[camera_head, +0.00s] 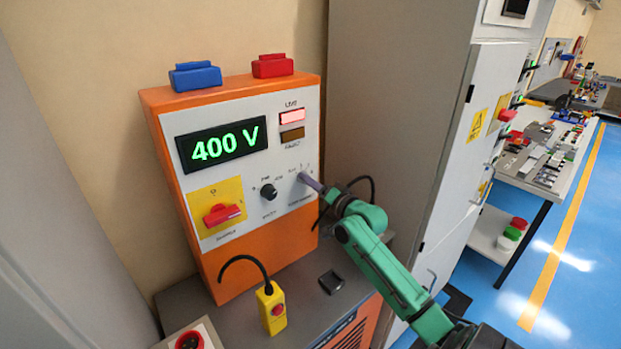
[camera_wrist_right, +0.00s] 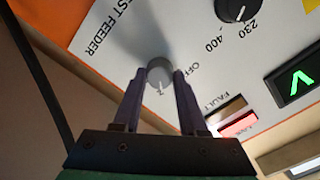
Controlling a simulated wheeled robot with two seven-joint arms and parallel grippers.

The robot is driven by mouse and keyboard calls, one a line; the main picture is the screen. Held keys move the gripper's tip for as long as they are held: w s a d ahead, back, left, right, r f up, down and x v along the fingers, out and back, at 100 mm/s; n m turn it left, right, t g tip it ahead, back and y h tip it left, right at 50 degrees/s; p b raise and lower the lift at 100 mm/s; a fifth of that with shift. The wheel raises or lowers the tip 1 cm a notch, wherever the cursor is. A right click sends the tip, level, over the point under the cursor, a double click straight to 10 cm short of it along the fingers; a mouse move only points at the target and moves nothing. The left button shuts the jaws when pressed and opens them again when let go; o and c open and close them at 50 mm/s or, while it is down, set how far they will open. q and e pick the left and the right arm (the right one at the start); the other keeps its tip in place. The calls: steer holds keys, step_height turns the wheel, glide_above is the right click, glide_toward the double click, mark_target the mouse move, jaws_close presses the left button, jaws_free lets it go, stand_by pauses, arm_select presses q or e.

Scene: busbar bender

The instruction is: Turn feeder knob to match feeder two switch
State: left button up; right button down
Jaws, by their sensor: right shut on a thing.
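The orange test unit (camera_head: 261,259) has a pale front panel (camera_head: 240,172). The test feeder knob (camera_head: 302,177) is at the panel's right side, mostly behind my gripper tip. In the right wrist view it is a round grey knob (camera_wrist_right: 158,72) with a small light mark at its lower edge; I cannot read its setting surely. My right gripper (camera_head: 310,182) is shut on this knob; in the wrist view its two dark fingers (camera_wrist_right: 159,78) stand either side of it. "OFF" is printed beside the knob. No switch marked feeder two can be made out. My left gripper is out of view.
The panel's display (camera_head: 222,146) reads 400 V. A black voltage knob (camera_head: 268,191) and a red switch (camera_head: 222,213) are left of my gripper. A lamp (camera_head: 292,117) glows pink-red. A yellow pendant (camera_head: 271,308) stands in front. A tall grey cabinet (camera_head: 395,90) is close on the right.

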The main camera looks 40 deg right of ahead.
steer(key=shift+m, duration=0.5)
steer(key=shift+c, duration=2.2)
jaws_free()
steer(key=s+b, duration=0.5)
steer(key=s, duration=0.9)
steer(key=shift+s+a, duration=0.2)
